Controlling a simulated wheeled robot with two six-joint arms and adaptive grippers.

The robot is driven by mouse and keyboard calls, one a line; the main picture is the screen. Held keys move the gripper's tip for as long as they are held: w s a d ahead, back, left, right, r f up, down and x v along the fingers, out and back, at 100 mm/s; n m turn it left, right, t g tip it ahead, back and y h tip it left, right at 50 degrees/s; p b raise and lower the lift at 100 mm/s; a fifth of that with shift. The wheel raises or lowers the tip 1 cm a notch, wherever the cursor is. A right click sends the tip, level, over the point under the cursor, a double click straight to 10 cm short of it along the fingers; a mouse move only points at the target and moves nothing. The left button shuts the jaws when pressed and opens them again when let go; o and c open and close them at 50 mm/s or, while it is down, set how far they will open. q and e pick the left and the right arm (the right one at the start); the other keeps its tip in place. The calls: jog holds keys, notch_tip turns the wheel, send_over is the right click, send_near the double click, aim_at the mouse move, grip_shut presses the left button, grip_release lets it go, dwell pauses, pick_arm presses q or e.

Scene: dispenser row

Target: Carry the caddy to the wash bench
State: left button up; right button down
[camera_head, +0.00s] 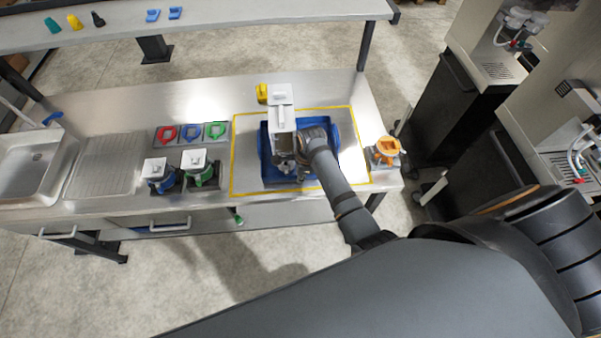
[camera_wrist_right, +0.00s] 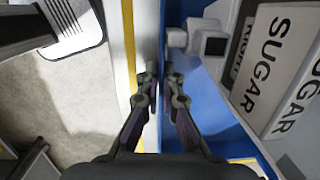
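The caddy (camera_head: 334,135) is a blue open tray standing on the metal bench, inside a yellow outlined rectangle. A tall grey-white container (camera_head: 281,108) stands in it; in the right wrist view a container marked SUGAR (camera_wrist_right: 285,50) shows inside the blue walls. My right gripper (camera_wrist_right: 161,76) has its fingers close together on both sides of a caddy wall (camera_wrist_right: 205,110), apparently pinching it. In the head view my right wrist hides part of the caddy. My left gripper is not in view.
A sink (camera_head: 35,165) and ribbed drainboard (camera_head: 104,165) are at the bench's left. Blue (camera_head: 160,178) and green (camera_head: 203,175) white-lidded jars stand left of the caddy, below coloured rings (camera_head: 190,132). An orange jar (camera_head: 386,151) stands close on the right. Machines (camera_head: 545,60) stand further right.

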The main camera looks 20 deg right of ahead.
jog(key=shift+w, duration=0.1)
jog(key=c, duration=1.9)
grip_release()
jog(key=o, duration=0.4)
jog(key=shift+s, duration=0.2)
jog(key=shift+w+r, duration=0.1)
jog(key=shift+r, duration=0.15)
jog(key=r+b, duration=0.1)
jog(key=r, duration=0.2)
jog(key=s+r+b, duration=0.1)
jog(key=r, duration=0.3)
jog(key=d+r+b, duration=0.1)
jog(key=r, duration=0.3)
jog(key=shift+s+r, duration=0.2)
jog(key=shift+r, duration=0.05)
jog(key=shift+d, duration=0.1)
